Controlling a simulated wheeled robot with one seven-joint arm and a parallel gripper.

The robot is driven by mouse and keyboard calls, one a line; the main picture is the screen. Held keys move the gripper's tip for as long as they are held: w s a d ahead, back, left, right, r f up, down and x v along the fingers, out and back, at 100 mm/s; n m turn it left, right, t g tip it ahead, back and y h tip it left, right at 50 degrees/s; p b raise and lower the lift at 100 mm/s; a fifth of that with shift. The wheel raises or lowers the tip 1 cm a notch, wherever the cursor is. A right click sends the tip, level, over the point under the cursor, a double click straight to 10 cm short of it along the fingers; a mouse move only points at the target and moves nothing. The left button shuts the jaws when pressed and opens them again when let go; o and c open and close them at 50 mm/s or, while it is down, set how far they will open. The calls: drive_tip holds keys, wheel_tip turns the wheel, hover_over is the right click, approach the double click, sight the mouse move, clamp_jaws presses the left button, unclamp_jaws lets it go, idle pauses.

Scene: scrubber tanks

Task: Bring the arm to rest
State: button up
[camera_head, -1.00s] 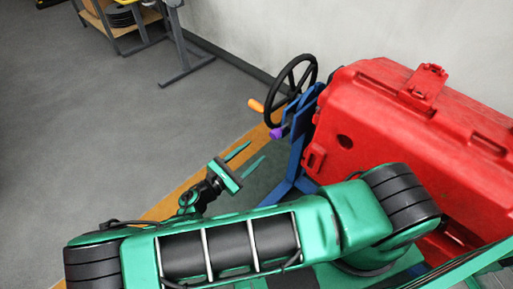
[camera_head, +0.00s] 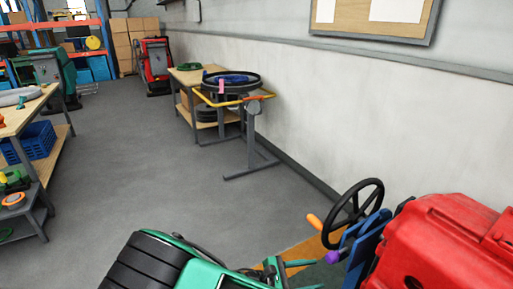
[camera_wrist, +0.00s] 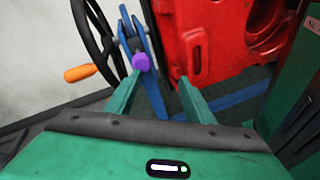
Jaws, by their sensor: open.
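My gripper (camera_wrist: 158,98) shows in the wrist view with its two green fingers spread apart and nothing between them. A purple knob (camera_wrist: 142,62) on a blue bracket (camera_wrist: 157,95) lies beyond the fingertips. In the head view only part of my gripper (camera_head: 298,270) shows at the bottom, left of the purple knob (camera_head: 332,257). The rest of it is hidden by my own arm and the frame edge.
A black handwheel (camera_head: 352,212) with an orange handle (camera_head: 314,221) and a red tank (camera_head: 445,245) stand close at the right. A grey stand (camera_head: 250,150) and a wooden table (camera_head: 190,75) line the wall. Open floor (camera_head: 150,165) lies to the left.

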drive_tip(key=s+d+r+m+y, duration=0.1)
drive_tip(key=d+r+m+y, duration=0.4)
drive_tip(key=r, duration=0.5)
drive_tip(key=s+d+r+m+y, duration=0.25)
drive_tip(key=r+m+y, duration=0.3)
drive_tip(key=r, duration=0.45)
drive_tip(key=s+d+r+m+y, duration=0.1)
drive_tip(key=d+r+m+y, duration=0.4)
drive_tip(key=r, duration=0.5)
drive_tip(key=s+d+m+g, duration=0.2)
drive_tip(key=s+d+m, duration=0.2)
drive_tip(key=s, duration=0.4)
drive_tip(key=s+d+f+m+g, duration=0.1)
drive_tip(key=s+d+m+g, duration=0.1)
drive_tip(key=s+d+m, duration=0.2)
drive_tip(key=s+d+h, duration=0.1)
drive_tip(key=s+d, duration=0.2)
drive_tip(key=s, duration=0.1)
drive_tip(key=shift+s+f+g, duration=0.2)
drive_tip(key=shift+s+g, duration=0.1)
drive_tip(key=shift+s, duration=0.05)
drive_tip(key=shift+w+f, duration=0.25)
drive_tip(key=shift+w, duration=0.4)
